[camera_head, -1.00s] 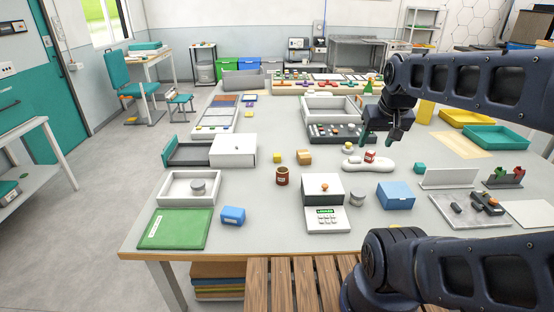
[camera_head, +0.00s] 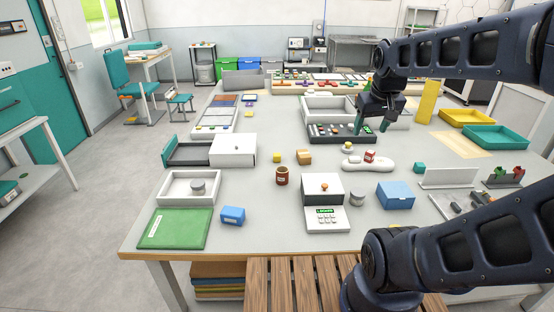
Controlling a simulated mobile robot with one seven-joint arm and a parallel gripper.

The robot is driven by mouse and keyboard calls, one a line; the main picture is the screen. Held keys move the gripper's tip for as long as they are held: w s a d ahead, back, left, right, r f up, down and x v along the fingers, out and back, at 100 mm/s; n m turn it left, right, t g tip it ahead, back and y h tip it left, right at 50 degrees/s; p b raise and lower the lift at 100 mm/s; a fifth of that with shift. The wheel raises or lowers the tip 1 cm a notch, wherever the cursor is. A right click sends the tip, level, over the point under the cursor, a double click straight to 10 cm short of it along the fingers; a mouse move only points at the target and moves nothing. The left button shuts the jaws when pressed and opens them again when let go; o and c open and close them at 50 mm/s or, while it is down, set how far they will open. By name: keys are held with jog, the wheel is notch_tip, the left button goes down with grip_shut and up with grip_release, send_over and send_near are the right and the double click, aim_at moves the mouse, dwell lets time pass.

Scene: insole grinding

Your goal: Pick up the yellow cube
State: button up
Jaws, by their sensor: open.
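The small yellow cube (camera_head: 277,158) sits on the grey table (camera_head: 250,203), right of a white box and just above a brown jar. My gripper (camera_head: 372,126) has green fingertips and is open and empty. It hangs above the far middle of the table, by the right end of a dark tray, well to the right of the yellow cube and farther back. Nothing hides the cube.
Near the cube stand a white box (camera_head: 233,150), a brown jar (camera_head: 282,176) and a tan wooden block (camera_head: 304,157). The dark tray (camera_head: 335,139) with several small pieces lies below my gripper. A white dish (camera_head: 368,165) holds small items.

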jog(key=w+a+r+n+g, duration=0.1)
jog(key=w+a+n, duration=0.1)
jog(key=w, duration=0.6)
jog(key=w+a+r+n+g, duration=0.1)
jog(key=w+a+n, duration=0.1)
jog(key=w, duration=0.6)
jog(key=n+g+h, duration=0.2)
jog(key=n+h, duration=0.2)
jog(key=n, duration=0.9)
send_over(277, 154)
jog(key=a, duration=0.4)
notch_tip(277, 154, down, 33)
jog(key=x, duration=1)
jog(key=shift+s+d+f, duration=0.15)
jog(key=shift+d+f, duration=0.1)
jog(key=shift+c, duration=0.4)
jog(key=c, duration=1)
